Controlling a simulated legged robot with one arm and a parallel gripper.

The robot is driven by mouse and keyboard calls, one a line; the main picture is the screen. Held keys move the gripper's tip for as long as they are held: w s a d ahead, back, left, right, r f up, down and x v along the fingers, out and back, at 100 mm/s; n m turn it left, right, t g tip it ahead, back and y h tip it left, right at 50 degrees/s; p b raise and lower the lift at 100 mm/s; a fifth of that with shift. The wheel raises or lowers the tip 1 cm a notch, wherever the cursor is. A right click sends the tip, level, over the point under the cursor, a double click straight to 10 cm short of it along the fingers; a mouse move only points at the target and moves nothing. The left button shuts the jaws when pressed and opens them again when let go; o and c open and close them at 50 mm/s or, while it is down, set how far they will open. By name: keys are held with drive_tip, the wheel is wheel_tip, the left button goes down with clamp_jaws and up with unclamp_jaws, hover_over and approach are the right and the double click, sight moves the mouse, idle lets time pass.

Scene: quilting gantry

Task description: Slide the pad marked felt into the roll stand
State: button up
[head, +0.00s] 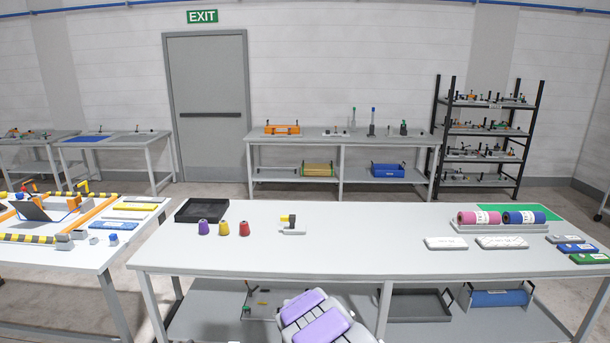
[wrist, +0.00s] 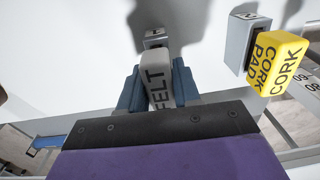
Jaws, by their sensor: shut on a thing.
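A pale grey pad marked FELT (wrist: 157,80) is between the two blue-grey fingers of my gripper (wrist: 158,88) in the wrist view. My gripper is shut on it. A small grey block with a label (wrist: 155,38) is just beyond the pad's far end; I cannot tell whether they touch. A yellow pad marked CORK (wrist: 277,62) is at the right, by a second grey block (wrist: 240,40). In the head view a grey stand (head: 500,228) holds a pink roll (head: 478,217) and a blue roll (head: 524,217). My gripper's fingers do not show there.
On the bench (head: 360,255) are a black tray (head: 201,211), purple, yellow and red cones (head: 244,229), and a small yellow-and-black item on a pale base (head: 292,226). Flat white, blue and green packs lie at the right. The bench's middle is clear.

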clamp_jaws()
drive_tip(key=shift+r, duration=0.1)
drive_tip(key=shift+d+r+p, duration=0.15)
drive_tip(key=shift+r+p, duration=0.75)
drive_tip(key=shift+r, duration=2.05)
